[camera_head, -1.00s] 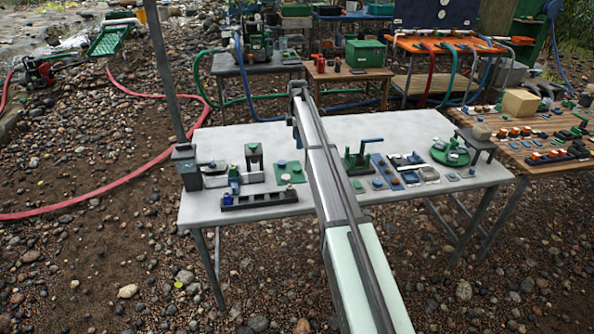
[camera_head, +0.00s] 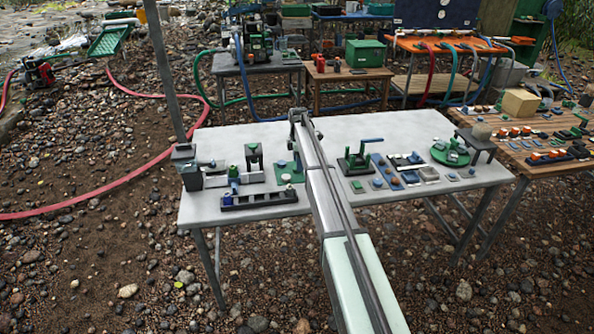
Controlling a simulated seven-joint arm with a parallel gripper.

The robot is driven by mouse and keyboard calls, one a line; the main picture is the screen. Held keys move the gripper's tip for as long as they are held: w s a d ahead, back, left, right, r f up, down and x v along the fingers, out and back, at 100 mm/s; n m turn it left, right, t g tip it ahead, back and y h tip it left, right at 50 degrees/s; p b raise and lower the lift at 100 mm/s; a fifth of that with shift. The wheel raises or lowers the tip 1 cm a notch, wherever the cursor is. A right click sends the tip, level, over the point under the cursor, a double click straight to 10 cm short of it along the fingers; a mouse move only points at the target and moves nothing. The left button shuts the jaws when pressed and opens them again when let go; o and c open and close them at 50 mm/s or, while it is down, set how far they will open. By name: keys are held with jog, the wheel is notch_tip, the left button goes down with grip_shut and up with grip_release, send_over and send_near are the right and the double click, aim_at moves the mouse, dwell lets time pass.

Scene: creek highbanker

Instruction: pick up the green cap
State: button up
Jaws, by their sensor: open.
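I cannot tell for certain which piece is the green cap. A small green piece (camera_head: 357,186) lies on the grey table (camera_head: 225,211), just right of my arm. A green plate (camera_head: 283,177) with a pale round piece on it lies left of my arm. My gripper (camera_head: 296,156) is open, low over the table beside this plate. My own arm partly hides it, and its fingers are too small to see clearly. I see nothing held in it.
A long black tray (camera_head: 262,201) lies at the table's front left. A pole rises at the left end. The front right strip is mostly clear.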

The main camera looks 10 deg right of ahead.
jog(key=shift+f, duration=1.4)
jog(key=c, duration=1.1)
jog(key=shift+r, duration=0.1)
notch_tip(320, 180, up, 10)
